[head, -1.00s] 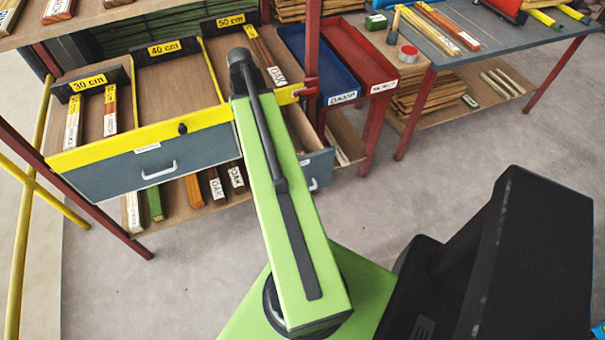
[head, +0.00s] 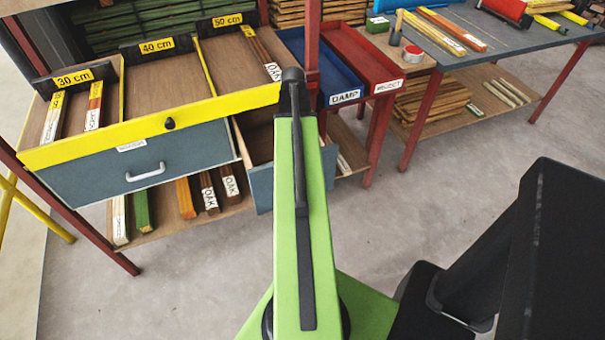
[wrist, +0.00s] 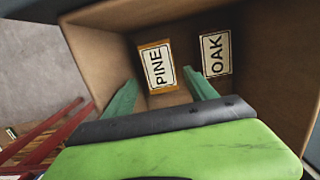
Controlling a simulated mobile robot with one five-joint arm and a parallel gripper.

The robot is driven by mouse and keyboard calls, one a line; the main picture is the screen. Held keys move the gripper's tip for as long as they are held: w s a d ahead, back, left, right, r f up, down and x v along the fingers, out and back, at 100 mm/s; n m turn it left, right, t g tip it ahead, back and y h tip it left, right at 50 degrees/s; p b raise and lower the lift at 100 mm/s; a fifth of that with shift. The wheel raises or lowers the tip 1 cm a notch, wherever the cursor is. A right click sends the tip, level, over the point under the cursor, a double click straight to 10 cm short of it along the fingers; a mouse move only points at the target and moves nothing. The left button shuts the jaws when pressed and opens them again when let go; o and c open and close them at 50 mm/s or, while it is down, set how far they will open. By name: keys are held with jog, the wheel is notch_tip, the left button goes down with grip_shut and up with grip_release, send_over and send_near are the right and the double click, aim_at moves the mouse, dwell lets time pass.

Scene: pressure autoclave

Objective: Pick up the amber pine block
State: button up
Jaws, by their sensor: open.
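The amber pine block (wrist: 156,66) lies in a brown wooden compartment (wrist: 108,48) in the wrist view, with a white PINE label facing me and orange wood at its edges. My gripper (wrist: 159,80) is open. Its two green fingers point at the block, one to each side of its lower end, with nothing held. Whether the fingertips reach down beside the block, I cannot tell. In the head view my arm hides the gripper and the pine block; the arm reaches to the open lower drawer (head: 262,185).
A dark oak block (wrist: 215,52) lies right of the pine block, close to the right finger. The compartment walls surround both. In the head view, a yellow-edged sorting drawer (head: 170,127) stands left, blue (head: 345,97) and red (head: 386,86) trays right. Floor is clear in front.

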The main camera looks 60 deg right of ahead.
jog(key=f+b, duration=0.2)
jog(key=f, duration=0.1)
jog(key=f+b, duration=0.2)
jog(key=s+f+b, duration=0.1)
jog(key=f+b, duration=0.2)
jog(key=shift+a+f, duration=0.15)
jog(key=shift+f, duration=0.2)
jog(key=shift+r, duration=0.2)
jog(key=c, duration=1.3)
